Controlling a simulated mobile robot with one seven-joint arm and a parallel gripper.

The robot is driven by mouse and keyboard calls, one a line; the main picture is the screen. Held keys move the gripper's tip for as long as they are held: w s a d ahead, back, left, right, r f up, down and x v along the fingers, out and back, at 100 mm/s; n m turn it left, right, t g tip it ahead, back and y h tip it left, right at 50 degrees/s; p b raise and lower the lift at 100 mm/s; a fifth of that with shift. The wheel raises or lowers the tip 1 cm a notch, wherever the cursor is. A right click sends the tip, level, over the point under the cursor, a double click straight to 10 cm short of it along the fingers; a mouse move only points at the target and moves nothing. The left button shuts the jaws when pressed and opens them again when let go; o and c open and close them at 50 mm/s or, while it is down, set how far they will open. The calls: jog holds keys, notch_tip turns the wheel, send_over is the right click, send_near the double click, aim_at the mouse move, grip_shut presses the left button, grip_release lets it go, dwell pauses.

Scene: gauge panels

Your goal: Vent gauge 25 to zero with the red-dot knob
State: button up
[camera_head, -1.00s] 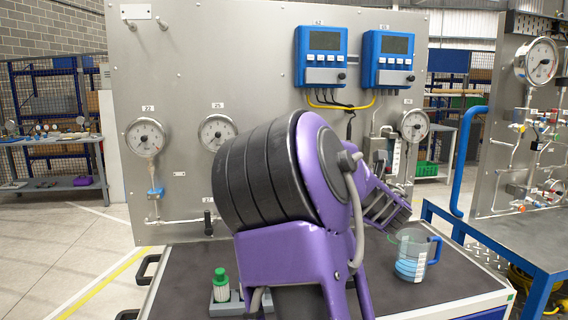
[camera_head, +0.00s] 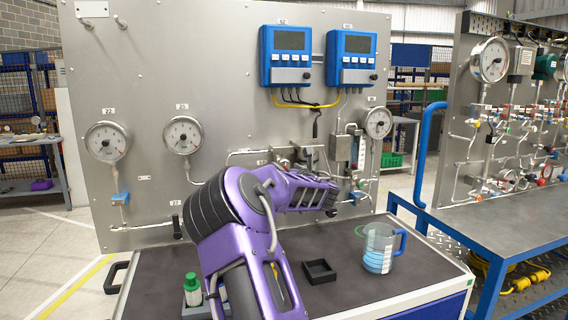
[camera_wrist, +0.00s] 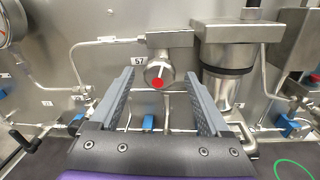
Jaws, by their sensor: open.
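Gauge 25 (camera_head: 183,135) is a round white dial on the grey panel in the head view, with its label above it. Its needle is too small to read. In the wrist view, the red-dot knob (camera_wrist: 158,72) is a metal knob with a red spot on its front, below a metal valve body and near a small tag. My gripper (camera_wrist: 162,84) is open, with one finger to each side of the knob as seen in the wrist view. I see no contact with the knob. In the head view, my arm hides the gripper's fingers.
A metal cylinder (camera_wrist: 221,80) with a black band stands right of the knob, close to the right finger. Thin tubes and blue fittings (camera_wrist: 291,128) lie below. On the bench are a jug (camera_head: 378,250) of blue liquid, a black square tray (camera_head: 319,272) and a green-capped bottle (camera_head: 192,290).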

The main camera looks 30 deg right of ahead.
aim_at(285, 165)
jog(key=shift+w+d, duration=0.15)
jog(key=shift+w, duration=0.65)
jog(key=shift+w+d, duration=0.15)
jog(key=shift+w, duration=0.65)
grip_shut()
